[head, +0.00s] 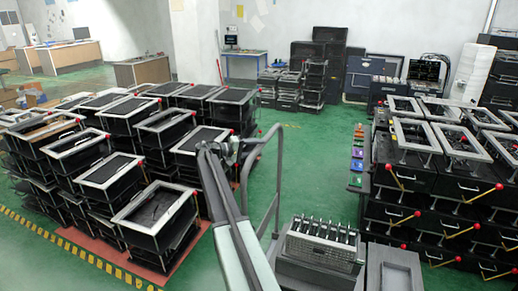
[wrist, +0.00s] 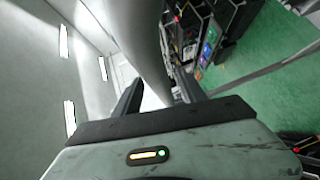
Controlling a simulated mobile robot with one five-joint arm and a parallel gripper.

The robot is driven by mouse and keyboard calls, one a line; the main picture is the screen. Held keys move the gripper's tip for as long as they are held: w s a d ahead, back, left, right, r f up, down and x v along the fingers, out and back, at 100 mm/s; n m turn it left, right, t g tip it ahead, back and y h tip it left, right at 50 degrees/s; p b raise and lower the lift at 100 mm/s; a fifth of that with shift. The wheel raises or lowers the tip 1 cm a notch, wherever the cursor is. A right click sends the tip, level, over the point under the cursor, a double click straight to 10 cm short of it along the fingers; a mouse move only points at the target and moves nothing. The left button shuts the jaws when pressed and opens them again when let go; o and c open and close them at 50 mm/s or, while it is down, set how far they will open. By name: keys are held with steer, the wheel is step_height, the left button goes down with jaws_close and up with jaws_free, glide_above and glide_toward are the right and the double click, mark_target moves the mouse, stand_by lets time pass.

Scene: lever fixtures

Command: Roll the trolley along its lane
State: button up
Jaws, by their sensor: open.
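The trolley shows as a grey tubular push handle (head: 277,178) standing upright in the middle of the head view. Its lower part and deck are partly hidden behind my arm, and I cannot tell where the deck ends. My gripper (head: 228,150) is at the upper left end of this handle. In the wrist view my gripper (wrist: 158,92) has its two dark fingers apart. A thick pale grey bar, probably the handle (wrist: 148,40), runs down between the fingers. I cannot tell whether it touches either finger.
Stacked black lever fixtures (head: 110,172) fill the left, and more stacks (head: 440,190) with red-knobbed yellow levers stand at right. A grey crate (head: 322,242) sits low in the middle. Green floor (head: 310,165) is clear beyond the handle.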

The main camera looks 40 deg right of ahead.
steer(key=f+v, duration=0.1)
steer(key=v, duration=0.5)
steer(key=shift+a+r+p, duration=0.3)
steer(key=shift+r+p, duration=0.05)
steer(key=shift+r, duration=0.2)
steer(key=shift+w, duration=0.2)
steer(key=a+f+n+t, duration=0.1)
steer(key=a+f+t, duration=0.1)
steer(key=a, duration=0.9)
steer(key=s+a+f+n+t+y, duration=0.1)
steer(key=s+a+f+y, duration=0.4)
steer(key=a, duration=0.7)
steer(key=s+a+f+n+t+y, duration=0.1)
steer(key=s+a+f+y, duration=0.4)
steer(key=a, duration=0.8)
steer(key=s+a+f+n+t+y, duration=0.1)
steer(key=s+a+f+n+y, duration=0.1)
steer(key=s+a+f+y, duration=0.3)
steer(key=s+a+f, duration=0.3)
steer(key=s+a, duration=0.3)
steer(key=a, duration=0.2)
steer(key=shift+a+f+y, duration=0.25)
steer(key=shift+y, duration=0.05)
